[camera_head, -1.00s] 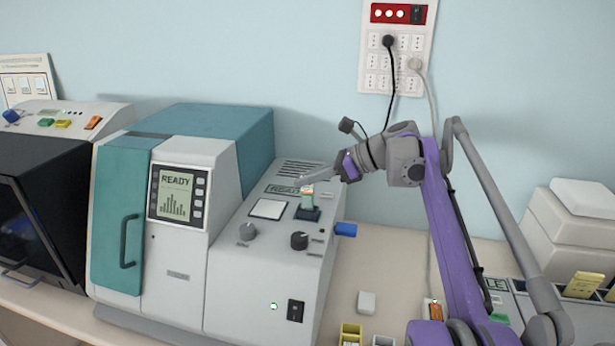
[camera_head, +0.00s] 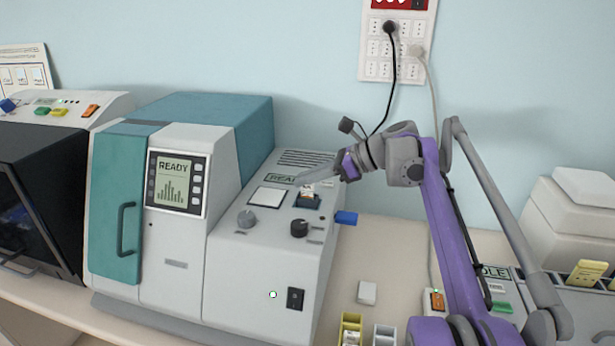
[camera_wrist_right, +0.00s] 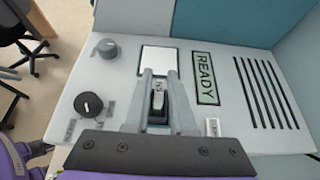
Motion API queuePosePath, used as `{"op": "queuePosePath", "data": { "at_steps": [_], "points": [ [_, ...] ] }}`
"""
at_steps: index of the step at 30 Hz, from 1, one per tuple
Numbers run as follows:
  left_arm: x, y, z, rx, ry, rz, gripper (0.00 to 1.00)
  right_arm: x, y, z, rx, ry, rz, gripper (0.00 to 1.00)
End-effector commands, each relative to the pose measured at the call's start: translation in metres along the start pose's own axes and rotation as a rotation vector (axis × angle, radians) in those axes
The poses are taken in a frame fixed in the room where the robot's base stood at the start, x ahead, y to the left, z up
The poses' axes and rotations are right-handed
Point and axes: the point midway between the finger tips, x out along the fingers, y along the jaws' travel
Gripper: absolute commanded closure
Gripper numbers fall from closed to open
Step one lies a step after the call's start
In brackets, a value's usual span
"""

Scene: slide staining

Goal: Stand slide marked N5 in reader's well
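The reader is the grey and teal machine (camera_head: 265,260) whose screen says READY. Its well is a small dark holder (camera_head: 307,201) on the sloped top, beside a white square pad. My right gripper (camera_head: 313,183) is over the well, its fingers closed around a slide (camera_wrist_right: 159,88). The slide's label shows an N in the right wrist view; the second character is hard to read. The slide's upper end shows in the head view (camera_head: 308,190); its lower part appears down in the well, but whether it rests on the bottom cannot be told. My left gripper is out of view.
Two knobs (camera_head: 299,228) are on the reader's top near the well, and a blue part (camera_head: 346,217) sticks out at its right side. A yellow container (camera_head: 351,328) and a small white block (camera_head: 367,292) are on the bench to the right.

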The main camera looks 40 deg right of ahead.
Motion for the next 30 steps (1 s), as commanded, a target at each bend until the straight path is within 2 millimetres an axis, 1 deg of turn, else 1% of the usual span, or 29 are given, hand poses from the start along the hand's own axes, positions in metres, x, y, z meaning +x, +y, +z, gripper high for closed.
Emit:
{"op": "queuePosePath", "data": {
  "at_steps": [1,3,11,14,17,24,27,30],
  "points": [
    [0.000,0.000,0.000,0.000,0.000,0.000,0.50,0.000,0.000,0.000,0.000,0.000,0.000,0.67],
    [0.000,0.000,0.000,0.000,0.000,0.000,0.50,0.000,0.000,0.000,0.000,0.000,0.000,0.54],
    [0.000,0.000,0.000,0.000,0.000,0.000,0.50,0.000,0.000,0.000,0.000,0.000,0.000,0.53],
    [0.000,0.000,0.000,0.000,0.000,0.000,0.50,-0.004,-0.001,0.000,0.001,0.000,-0.001,0.53],
    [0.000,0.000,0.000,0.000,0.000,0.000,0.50,-0.015,-0.001,-0.001,0.001,0.001,-0.003,0.53],
    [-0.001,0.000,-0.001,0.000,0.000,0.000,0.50,-0.064,-0.001,0.000,0.002,0.001,-0.005,0.53],
    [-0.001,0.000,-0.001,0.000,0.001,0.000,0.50,-0.083,-0.001,0.000,0.001,0.000,-0.004,0.53],
    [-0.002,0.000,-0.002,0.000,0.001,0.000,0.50,-0.096,-0.001,0.000,0.001,0.000,-0.003,0.53]
  ]
}}
